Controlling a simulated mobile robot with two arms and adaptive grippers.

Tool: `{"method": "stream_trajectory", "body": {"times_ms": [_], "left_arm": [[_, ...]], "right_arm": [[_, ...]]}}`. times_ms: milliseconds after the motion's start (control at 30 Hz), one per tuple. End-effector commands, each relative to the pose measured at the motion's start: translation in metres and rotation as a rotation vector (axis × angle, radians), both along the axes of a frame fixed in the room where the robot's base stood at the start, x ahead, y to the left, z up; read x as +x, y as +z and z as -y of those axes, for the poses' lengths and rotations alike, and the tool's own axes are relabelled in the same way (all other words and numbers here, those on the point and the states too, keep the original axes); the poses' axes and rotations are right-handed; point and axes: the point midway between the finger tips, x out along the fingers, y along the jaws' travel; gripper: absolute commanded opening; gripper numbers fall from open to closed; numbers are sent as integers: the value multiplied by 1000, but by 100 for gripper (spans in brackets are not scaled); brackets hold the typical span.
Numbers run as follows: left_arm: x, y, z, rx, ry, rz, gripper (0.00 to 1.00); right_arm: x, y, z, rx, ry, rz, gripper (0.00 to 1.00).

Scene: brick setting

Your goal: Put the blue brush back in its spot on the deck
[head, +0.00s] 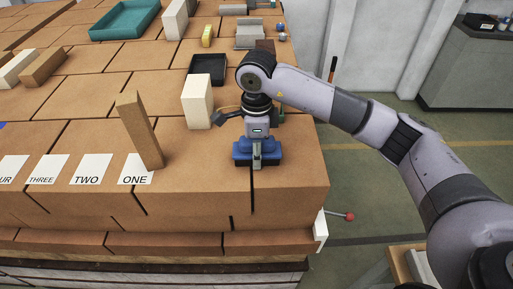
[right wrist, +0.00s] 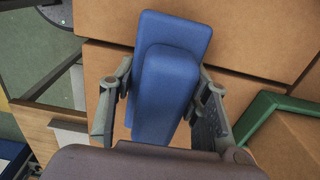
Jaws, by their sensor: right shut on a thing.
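The blue brush (head: 242,156) is at the front right of the brown deck (head: 200,185), right of the paper card marked ONE (head: 132,176). My right gripper (head: 257,152) points down and is shut on the brush. In the right wrist view the brush (right wrist: 168,95) sits between the two fingers of the gripper (right wrist: 160,108), its blue body filling the gap. I cannot tell whether the brush touches the deck or hangs just above it. My left gripper is not in view.
A tilted brown block (head: 139,130) stands at card ONE, and a cream block (head: 197,101) stands behind the brush. A black tray (head: 207,68) and teal tray (head: 125,20) lie farther back. A green edge (right wrist: 262,112) shows in the wrist view. The deck's right edge is close.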

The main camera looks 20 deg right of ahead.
Motion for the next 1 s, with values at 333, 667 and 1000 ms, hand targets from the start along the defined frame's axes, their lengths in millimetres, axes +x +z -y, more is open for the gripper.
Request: {"method": "stream_trajectory", "body": {"times_ms": [333, 667, 1000], "left_arm": [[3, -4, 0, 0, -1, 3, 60], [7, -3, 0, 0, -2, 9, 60], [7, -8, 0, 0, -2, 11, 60]], "right_arm": [[0, -2, 0, 0, -1, 0, 51], [0, -2, 0, 0, -1, 0, 64], [2, 11, 0, 1, -1, 5, 64]]}}
